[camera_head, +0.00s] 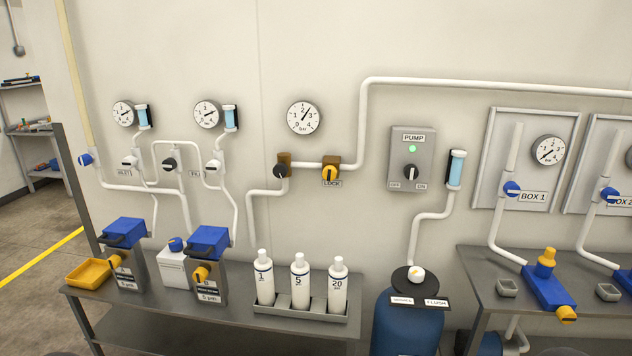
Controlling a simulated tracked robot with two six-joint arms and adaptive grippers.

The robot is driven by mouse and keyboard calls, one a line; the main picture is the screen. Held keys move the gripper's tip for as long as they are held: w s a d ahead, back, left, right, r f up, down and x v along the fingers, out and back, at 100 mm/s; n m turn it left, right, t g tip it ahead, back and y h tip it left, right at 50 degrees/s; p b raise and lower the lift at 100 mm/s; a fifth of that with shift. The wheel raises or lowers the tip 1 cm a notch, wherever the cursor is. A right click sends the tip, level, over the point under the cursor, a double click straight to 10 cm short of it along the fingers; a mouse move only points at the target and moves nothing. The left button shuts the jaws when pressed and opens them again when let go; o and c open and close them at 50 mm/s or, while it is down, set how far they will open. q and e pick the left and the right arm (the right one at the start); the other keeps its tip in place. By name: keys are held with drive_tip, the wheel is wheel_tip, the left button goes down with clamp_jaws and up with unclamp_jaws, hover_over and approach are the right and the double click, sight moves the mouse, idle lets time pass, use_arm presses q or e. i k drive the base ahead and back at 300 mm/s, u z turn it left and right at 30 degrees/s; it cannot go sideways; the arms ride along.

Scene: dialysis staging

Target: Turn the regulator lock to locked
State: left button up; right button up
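The regulator lock (330,172) is a yellow knob with a dark stripe on a brown block, mounted on the white wall pipe. A label reading LOCK (332,183) sits just below it. The stripe looks roughly vertical; the picture does not show clearly which setting this is. To its left on the same pipe is the regulator's black knob (281,171) under a brown block. A round gauge (304,118) hangs above, its needle pointing to the upper right. Neither of my grippers shows in the head view.
A grey bench (220,315) stands below, holding a rack of white bottles (300,284) and blue-topped filter units (209,242). A blue tank (405,325) stands right of it. The pump panel (411,158) is right of the lock. The wall around the lock is clear.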

sight(329, 172)
drive_tip(key=u, duration=0.1)
drive_tip(key=i, duration=0.9)
drive_tip(key=u, duration=0.05)
